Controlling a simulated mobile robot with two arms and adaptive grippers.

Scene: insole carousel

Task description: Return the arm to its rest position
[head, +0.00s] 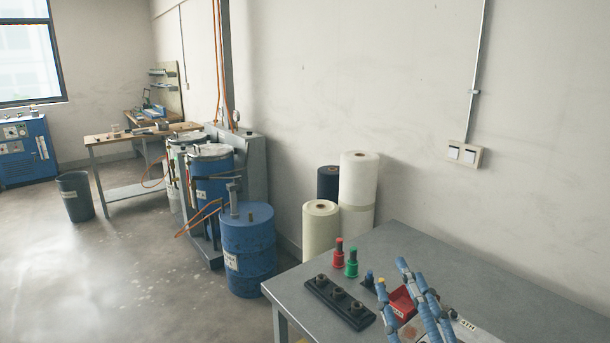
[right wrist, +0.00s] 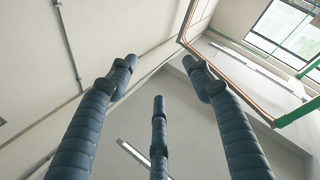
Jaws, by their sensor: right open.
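My right gripper (head: 408,275) is at the lower right of the head view, over the grey table (head: 440,250), with its blue segmented fingers pointing up. In the right wrist view the three fingers of the right gripper (right wrist: 160,68) stand apart with nothing between them. Behind them are only wall, ceiling and a window, so the gripper faces upward. My left gripper is not in view.
On the table are a black block with three round sockets (head: 340,301), a red-topped piece (head: 338,252), a green-topped piece (head: 351,263) and a red bin (head: 402,302) close to the fingers. Material rolls (head: 358,182) and a blue drum (head: 248,250) stand beyond. The table's back right is clear.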

